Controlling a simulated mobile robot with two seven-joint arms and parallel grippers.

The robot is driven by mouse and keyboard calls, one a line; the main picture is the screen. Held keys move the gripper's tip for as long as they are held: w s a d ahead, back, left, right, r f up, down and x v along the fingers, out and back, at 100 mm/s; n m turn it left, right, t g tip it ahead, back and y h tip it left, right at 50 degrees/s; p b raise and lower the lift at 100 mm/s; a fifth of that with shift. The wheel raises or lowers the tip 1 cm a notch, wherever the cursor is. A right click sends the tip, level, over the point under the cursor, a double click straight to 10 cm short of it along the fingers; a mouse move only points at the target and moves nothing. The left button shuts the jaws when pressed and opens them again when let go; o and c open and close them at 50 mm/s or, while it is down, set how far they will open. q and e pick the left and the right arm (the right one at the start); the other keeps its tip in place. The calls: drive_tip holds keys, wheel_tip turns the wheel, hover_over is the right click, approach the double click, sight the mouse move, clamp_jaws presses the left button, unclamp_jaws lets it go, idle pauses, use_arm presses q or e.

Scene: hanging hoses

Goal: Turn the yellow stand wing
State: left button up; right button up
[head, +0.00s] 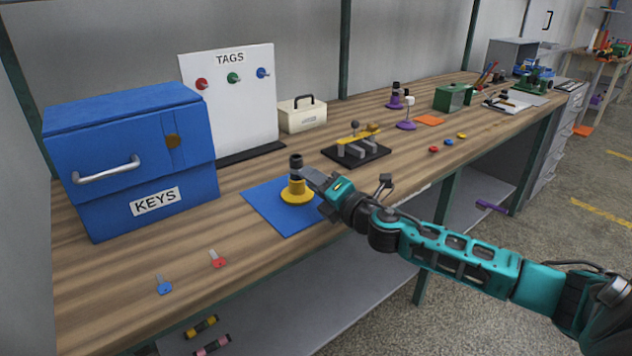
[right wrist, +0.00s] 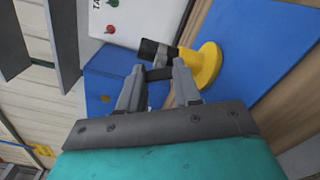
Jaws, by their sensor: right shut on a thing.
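The yellow stand (head: 297,194) is upright on the blue mat (head: 258,206), with a round yellow base and a black top. It also shows in the right wrist view (right wrist: 207,64), tipped sideways by the camera angle, with its black top (right wrist: 154,50) pointing left. My right gripper (head: 309,176) reaches in from the right at the height of the stand's upper part. In the right wrist view its two fingers (right wrist: 160,76) are on either side of a short dark piece beside the stand, which looks like the stand's wing. The fingers partly hide it. My left gripper is not in view.
A blue KEYS box (head: 130,155) stands at left, with a TAGS board (head: 232,100) behind. A black fixture with yellow parts (head: 358,152) sits right of the mat. Blue (head: 164,286) and red (head: 217,260) keys lie near the front edge.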

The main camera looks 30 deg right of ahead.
drive_tip(key=shift+m, duration=0.6)
drive_tip(key=o, duration=1.1)
drive_tip(key=shift+c, duration=0.2)
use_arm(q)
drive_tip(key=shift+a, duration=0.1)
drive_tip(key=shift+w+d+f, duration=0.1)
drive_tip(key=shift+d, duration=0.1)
use_arm(e)
drive_tip(key=s+d, duration=0.1)
drive_tip(key=s, duration=1.2)
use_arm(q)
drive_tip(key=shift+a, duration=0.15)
